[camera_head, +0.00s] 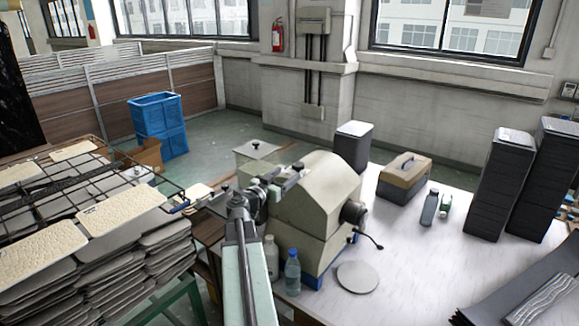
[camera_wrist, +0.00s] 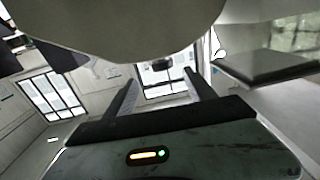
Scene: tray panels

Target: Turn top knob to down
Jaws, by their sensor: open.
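A beige machine (camera_head: 315,195) with a sloped housing stands on the white table. A dark round knob-like part (camera_head: 353,212) with a thin lever (camera_head: 370,237) sticks out of its right side. I cannot tell whether this is the top knob or which way it points. My arm reaches up to the machine's left side, and its end overlaps the housing in the head view. A large pale rounded surface (camera_wrist: 120,25) fills the top of that view, close above the fingers.
Stacked trays (camera_head: 115,260) and a wire rack lie at left. Two bottles (camera_head: 292,272) stand before the machine, near a grey disc (camera_head: 357,277). A toolbox (camera_head: 405,178) and dark towers (camera_head: 500,190) stand on the table.

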